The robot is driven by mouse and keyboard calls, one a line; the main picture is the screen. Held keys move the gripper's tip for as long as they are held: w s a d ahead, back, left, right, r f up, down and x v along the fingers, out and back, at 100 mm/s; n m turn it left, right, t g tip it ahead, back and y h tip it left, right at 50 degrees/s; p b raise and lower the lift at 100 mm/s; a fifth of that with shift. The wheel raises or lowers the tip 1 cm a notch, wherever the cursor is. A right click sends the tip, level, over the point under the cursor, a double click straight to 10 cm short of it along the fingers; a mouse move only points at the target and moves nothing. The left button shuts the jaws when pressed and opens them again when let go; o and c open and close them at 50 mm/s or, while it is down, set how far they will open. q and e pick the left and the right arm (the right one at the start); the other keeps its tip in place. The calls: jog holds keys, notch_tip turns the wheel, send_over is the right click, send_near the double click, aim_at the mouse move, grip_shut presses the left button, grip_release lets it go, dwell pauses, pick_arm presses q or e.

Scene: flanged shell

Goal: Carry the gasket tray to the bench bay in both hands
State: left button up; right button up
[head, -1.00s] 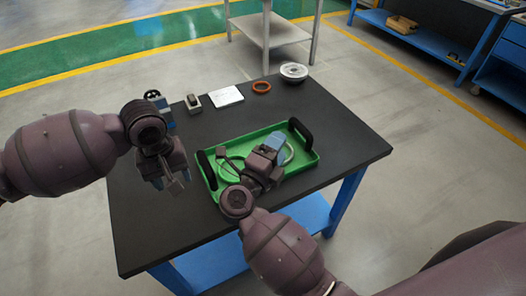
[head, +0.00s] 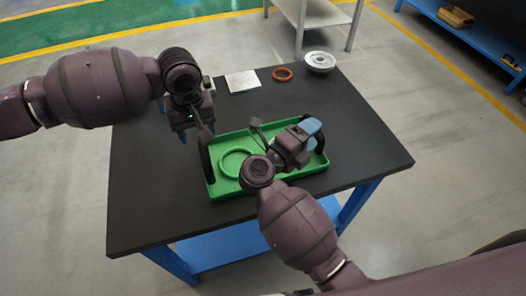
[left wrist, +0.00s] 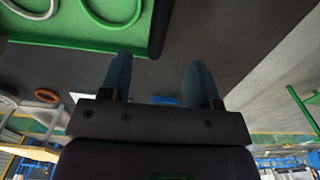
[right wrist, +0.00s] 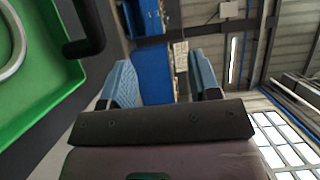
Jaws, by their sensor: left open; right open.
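The green gasket tray (head: 222,186) lies flat on the black-topped bench, with a dark upright handle at each end. A green ring (head: 237,163) lies inside it; a pale ring (right wrist: 12,45) shows in the right wrist view. My left gripper (head: 188,133) is open and empty, beside the left handle (head: 207,161). The tray's edge (left wrist: 75,43) is above its fingers in the left wrist view. My right gripper (head: 308,134) is open near the right handle (head: 320,140), partly covering it. In the right wrist view that handle (right wrist: 88,30) is left of the fingers, not between them.
Along the bench's back edge are a white card (head: 243,81), an orange ring (head: 282,74) and a silver round flanged part (head: 319,62). The bench top (head: 370,145) is clear right of the tray. A grey shelf table (head: 310,15) stands behind.

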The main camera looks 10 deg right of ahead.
pick_arm(q)
notch_tip(320, 180, down, 5)
pick_arm(e)
send_near(324, 140)
jog(key=x, duration=0.3)
jog(key=shift+w+f, duration=0.25)
pick_arm(q)
notch_tip(324, 140, down, 4)
jog(key=shift+f, duration=0.25)
pick_arm(e)
jog(key=x, duration=0.5)
jog(key=shift+w+d+f, duration=0.2)
jog(key=shift+d+f, duration=0.1)
jog(key=shift+f, duration=0.05)
pick_arm(q)
jog(key=shift+f, duration=0.7)
pick_arm(e)
jog(key=shift+x, duration=0.95)
pick_arm(q)
grip_shut()
pick_arm(e)
grip_shut()
pick_arm(q)
jog(key=shift+r, duration=0.1)
